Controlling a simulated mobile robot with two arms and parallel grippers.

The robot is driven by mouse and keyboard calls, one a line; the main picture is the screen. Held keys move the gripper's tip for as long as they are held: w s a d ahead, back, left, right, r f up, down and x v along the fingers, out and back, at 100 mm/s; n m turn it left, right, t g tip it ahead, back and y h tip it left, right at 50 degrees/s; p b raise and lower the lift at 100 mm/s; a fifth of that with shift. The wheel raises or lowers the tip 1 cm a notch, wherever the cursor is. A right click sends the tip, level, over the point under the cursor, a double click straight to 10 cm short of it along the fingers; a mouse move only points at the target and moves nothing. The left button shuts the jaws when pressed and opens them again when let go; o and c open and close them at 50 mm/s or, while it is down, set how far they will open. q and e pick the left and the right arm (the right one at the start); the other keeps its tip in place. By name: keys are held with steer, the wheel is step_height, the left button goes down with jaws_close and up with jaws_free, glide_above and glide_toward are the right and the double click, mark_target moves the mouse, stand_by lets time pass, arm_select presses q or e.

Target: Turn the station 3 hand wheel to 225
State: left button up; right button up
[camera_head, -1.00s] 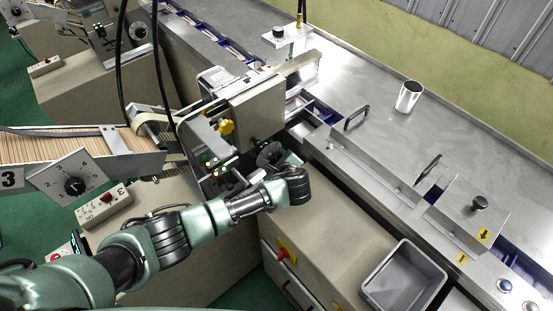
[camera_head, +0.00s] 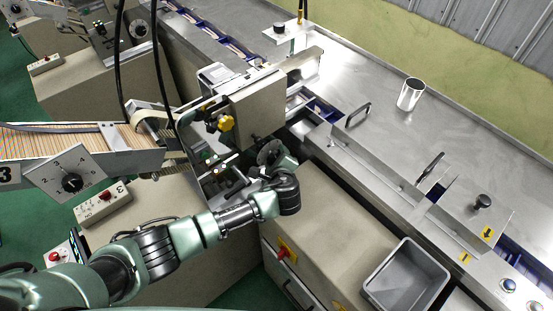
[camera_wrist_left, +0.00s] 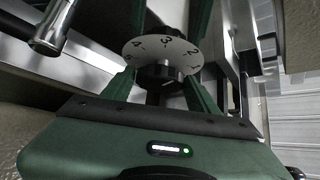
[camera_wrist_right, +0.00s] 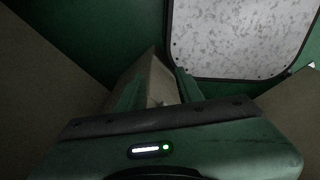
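The station 3 hand wheel (camera_head: 268,152) shows as a small dark disc on the machine's side in the head view, partly hidden by my left gripper (camera_head: 281,164). In the left wrist view a pale round dial (camera_wrist_left: 163,44) with numbers and a black hub (camera_wrist_left: 161,74) lies between the fingers of my left gripper (camera_wrist_left: 168,60). The fingers are apart, one on each side of the hub; I cannot tell whether they touch it. The exact setting is unreadable. My right gripper (camera_wrist_right: 160,92) is open in its wrist view, with no held object seen.
The station 3 feeder has a square numbered plate with a black knob (camera_head: 72,183) and a control box (camera_head: 102,204). A grey bin (camera_head: 405,275) and a steel conveyor table with a metal cup (camera_head: 411,94) lie right. The beige machine head (camera_head: 257,106) stands close behind my left gripper.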

arm_select(q)
steer(key=shift+o, duration=0.5)
steer(key=v, duration=0.7)
steer(key=shift+s+r+b, duration=0.2)
steer(key=shift+s+b, duration=0.15)
